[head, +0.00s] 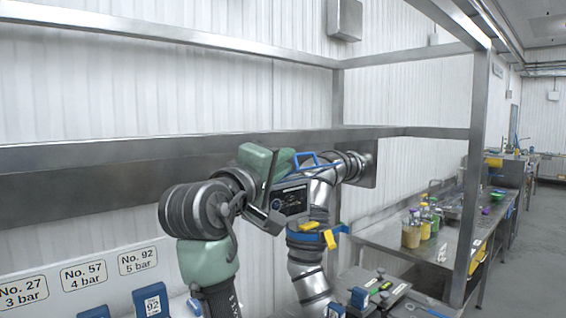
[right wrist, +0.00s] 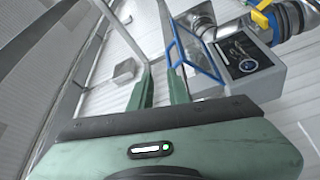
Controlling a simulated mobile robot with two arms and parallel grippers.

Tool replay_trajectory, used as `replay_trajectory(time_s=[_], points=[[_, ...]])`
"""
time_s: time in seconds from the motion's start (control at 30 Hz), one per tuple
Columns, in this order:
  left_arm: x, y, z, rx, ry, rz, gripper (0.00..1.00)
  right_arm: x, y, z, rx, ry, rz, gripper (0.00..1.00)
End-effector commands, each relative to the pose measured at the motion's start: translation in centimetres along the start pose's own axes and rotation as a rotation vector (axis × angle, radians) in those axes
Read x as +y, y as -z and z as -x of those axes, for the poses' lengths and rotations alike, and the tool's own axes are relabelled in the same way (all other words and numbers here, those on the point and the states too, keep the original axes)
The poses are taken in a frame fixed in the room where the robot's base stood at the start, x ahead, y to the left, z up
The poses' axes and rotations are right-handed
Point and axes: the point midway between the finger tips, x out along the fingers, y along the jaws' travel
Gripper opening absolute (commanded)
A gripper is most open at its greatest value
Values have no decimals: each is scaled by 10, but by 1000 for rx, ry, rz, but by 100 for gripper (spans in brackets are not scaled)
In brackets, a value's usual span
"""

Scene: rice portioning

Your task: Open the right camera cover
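The camera cover is a clear flap with a blue frame (head: 311,160), swung out beside the dark panel (head: 291,203) of a grey box on the wall. In the right wrist view the blue-framed cover (right wrist: 193,50) stands at an angle to the dark panel (right wrist: 245,52), just right of my right finger. My right gripper (head: 284,168) is close in front of the box and partly hides it. In its wrist view the right gripper (right wrist: 132,15) has its two fingers apart with nothing between them. I cannot tell whether a finger touches the cover. My left gripper is not in view.
A silver pipe (head: 318,205) with blue and yellow fittings runs beside the box. A steel frame post (head: 470,170) stands at right. A steel table (head: 385,237) with jars stands behind. Numbered pressure signs (head: 83,275) are at lower left.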

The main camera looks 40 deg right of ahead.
Motion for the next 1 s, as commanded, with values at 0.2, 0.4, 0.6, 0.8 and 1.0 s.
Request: replay_trajectory(time_s=[0.2,0.4,0.6,0.8,1.0], points=[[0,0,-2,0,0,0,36,-1,0,2,1,1,0,17],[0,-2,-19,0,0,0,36,-5,0,28,5,2,-3,17],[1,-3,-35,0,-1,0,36,-4,0,62,5,2,-2,17],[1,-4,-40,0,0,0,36,-2,0,77,1,1,0,17],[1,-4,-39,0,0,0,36,0,0,78,0,1,1,17]])
